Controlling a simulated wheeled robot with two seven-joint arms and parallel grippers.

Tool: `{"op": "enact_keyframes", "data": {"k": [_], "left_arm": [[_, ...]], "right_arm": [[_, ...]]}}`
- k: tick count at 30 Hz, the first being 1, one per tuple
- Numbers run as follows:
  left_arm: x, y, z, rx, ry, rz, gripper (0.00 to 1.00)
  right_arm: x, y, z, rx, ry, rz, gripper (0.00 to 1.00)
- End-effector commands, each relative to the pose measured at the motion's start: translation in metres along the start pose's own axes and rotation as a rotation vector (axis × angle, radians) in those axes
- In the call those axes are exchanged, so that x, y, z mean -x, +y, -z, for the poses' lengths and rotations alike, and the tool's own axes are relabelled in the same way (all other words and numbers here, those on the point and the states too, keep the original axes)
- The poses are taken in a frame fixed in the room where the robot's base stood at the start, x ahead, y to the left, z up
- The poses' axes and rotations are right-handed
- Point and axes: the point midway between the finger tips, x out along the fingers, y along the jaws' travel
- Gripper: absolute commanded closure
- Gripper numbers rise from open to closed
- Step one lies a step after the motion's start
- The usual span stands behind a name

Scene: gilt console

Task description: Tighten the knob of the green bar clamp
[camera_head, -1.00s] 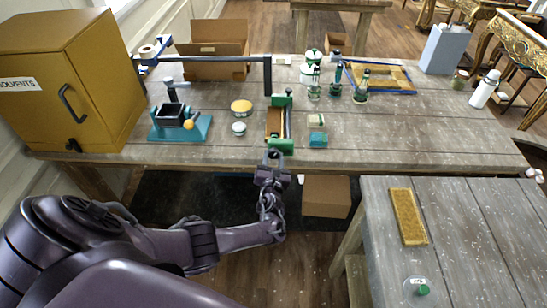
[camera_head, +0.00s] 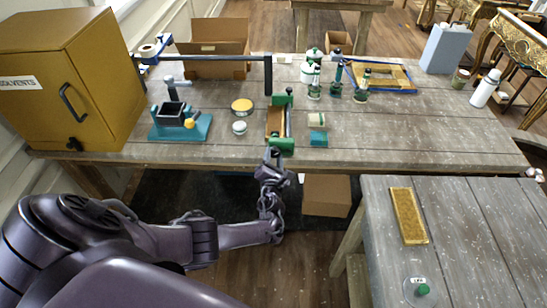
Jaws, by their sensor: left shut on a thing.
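The green bar clamp (camera_head: 281,145) lies near the front edge of the table, around a small wooden piece (camera_head: 274,121), with its bar running away from me. My left gripper (camera_head: 272,155) is at the clamp's near end, just over the table edge, with its fingers shut where the knob sits. The knob is hidden by the fingers. My right gripper is not in view.
A teal vise (camera_head: 180,125), a yellow-lidded tin (camera_head: 242,106) and a small white-lidded jar (camera_head: 239,128) stand left of the clamp. Several bottles (camera_head: 314,85) stand behind. The table's right half is largely clear.

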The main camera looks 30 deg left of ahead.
Motion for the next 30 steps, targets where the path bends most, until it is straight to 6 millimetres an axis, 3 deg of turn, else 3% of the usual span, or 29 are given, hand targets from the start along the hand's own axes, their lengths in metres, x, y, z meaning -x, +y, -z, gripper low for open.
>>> {"op": "enact_keyframes", "data": {"k": [7,8,13,23,30], "left_arm": [[0.005,-0.006,0.003,-0.002,0.006,0.014,0.86],[0.005,-0.006,0.003,-0.002,0.006,0.015,0.62],[0.004,-0.005,0.002,0.0,0.004,0.011,0.41],[0.003,-0.002,0.001,0.0,0.001,0.004,0.41],[0.023,-0.003,0.003,0.001,0.0,0.006,0.41]], "right_arm": [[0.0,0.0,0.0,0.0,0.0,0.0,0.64],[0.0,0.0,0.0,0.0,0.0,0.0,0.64],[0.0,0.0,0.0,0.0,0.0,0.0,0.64],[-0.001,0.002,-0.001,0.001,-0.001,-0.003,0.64],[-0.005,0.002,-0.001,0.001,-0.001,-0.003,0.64]]}}
